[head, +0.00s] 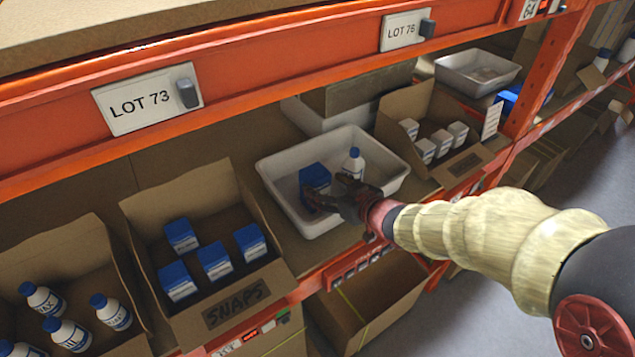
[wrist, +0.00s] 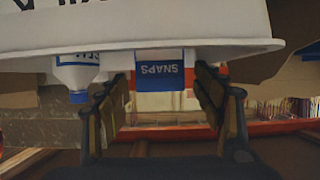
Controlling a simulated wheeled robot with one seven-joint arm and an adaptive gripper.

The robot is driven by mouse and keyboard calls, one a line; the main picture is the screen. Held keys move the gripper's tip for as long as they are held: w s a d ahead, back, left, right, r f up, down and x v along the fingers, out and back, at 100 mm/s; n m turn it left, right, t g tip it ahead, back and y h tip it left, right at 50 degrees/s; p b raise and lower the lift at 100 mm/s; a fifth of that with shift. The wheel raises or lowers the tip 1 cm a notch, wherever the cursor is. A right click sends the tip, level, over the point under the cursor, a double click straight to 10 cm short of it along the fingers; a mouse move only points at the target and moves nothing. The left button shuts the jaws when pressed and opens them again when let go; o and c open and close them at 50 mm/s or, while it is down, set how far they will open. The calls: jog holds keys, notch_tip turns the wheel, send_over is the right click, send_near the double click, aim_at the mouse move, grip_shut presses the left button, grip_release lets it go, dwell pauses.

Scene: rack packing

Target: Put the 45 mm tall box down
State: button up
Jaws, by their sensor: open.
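A blue box (head: 313,178) is in the white tub (head: 281,207) on the shelf. In the wrist view the box (wrist: 158,83) shows a blue face reading SNAPS upside down, between my two fingers. My gripper (head: 332,190) reaches over the tub's near side and hides part of the box. In the wrist view my gripper (wrist: 163,92) is open, with a small gap visible on each side of the box. I cannot tell the box's height or fully see its underside.
A white bottle with a blue cap (head: 354,163) stands beside the box in the tub. A SNAPS carton (head: 238,312) with several similar boxes is to the left. A carton (head: 456,168) of white items is to the right. The orange shelf beam (head: 270,60) runs above.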

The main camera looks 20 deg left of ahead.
jog(key=s+d+r+m+t+h, duration=0.1)
jog(key=s+d+r+m+h, duration=0.15)
jog(key=d, duration=0.65)
jog(key=s+d+r+m+h, duration=0.15)
jog(key=d+r+h, duration=0.25)
jog(key=d, duration=0.5)
jog(key=s+d+r+m+t+h, duration=0.1)
jog(key=s+d+r+m+h, duration=0.15)
jog(key=d, duration=0.65)
jog(key=s+d+m+g, duration=0.1)
jog(key=s+d+g, duration=0.1)
jog(key=s, duration=0.8)
jog(key=s+d+f+m+g+h, duration=0.1)
jog(key=s+d+m+g, duration=0.1)
jog(key=s, duration=0.9)
jog(key=shift+d+f+g, duration=0.3)
jog(key=shift+d+g, duration=0.4)
jog(key=shift+d, duration=0.25)
jog(key=shift+f, duration=0.15)
notch_tip(320, 180, down, 29)
jog(key=b, duration=2.9)
